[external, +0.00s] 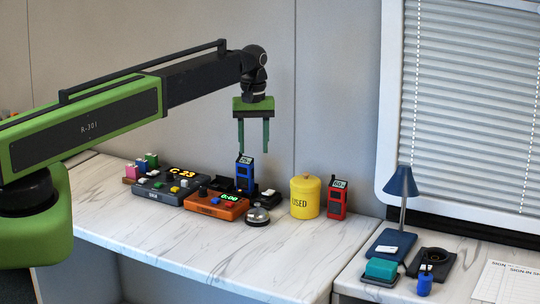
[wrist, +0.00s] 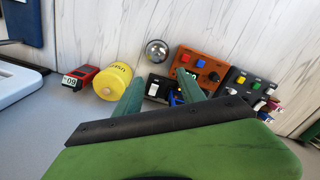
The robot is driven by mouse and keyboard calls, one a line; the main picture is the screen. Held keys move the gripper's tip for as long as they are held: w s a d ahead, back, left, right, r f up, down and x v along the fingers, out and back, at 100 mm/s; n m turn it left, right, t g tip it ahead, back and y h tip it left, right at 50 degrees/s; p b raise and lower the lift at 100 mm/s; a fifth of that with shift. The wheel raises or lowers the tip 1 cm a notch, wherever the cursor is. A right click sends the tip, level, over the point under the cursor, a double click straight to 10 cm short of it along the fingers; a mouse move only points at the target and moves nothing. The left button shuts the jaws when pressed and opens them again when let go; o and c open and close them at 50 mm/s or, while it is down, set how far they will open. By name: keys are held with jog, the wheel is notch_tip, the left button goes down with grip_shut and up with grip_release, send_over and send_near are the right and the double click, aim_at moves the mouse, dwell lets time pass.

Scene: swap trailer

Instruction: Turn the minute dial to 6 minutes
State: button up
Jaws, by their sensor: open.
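An orange box (external: 213,204) with a small green lit display (external: 230,197) sits on the marble counter. A black knob (external: 203,191) stands at its left end; I take it for the minute dial, though its markings are too small to read. In the wrist view the orange box (wrist: 197,66) shows red and blue buttons and the dark knob (wrist: 213,76). My gripper (external: 253,151) is open and empty, pointing down above the blue handheld device (external: 244,175) behind the orange box. In the wrist view the fingers (wrist: 160,77) are apart, touching nothing.
A silver bell (external: 257,216), yellow canister (external: 304,197) and red device (external: 338,200) stand to the right. The counter's front is clear.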

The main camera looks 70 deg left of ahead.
aim_at(203, 188)
jog(key=s+a+r+n, duration=0.1)
jog(key=s+a+n, duration=0.2)
jog(key=s+a, duration=0.95)
jog(key=f+b, duration=0.5)
jog(key=f, duration=0.1)
jog(key=f+b, duration=1.1)
jog(key=b, duration=0.1)
jog(key=shift+w+a+f, duration=0.2)
jog(key=shift+a+f, duration=0.15)
jog(key=shift+f, duration=0.05)
jog(key=shift+r, duration=0.1)
jog(key=shift+c, duration=0.5)
grip_shut()
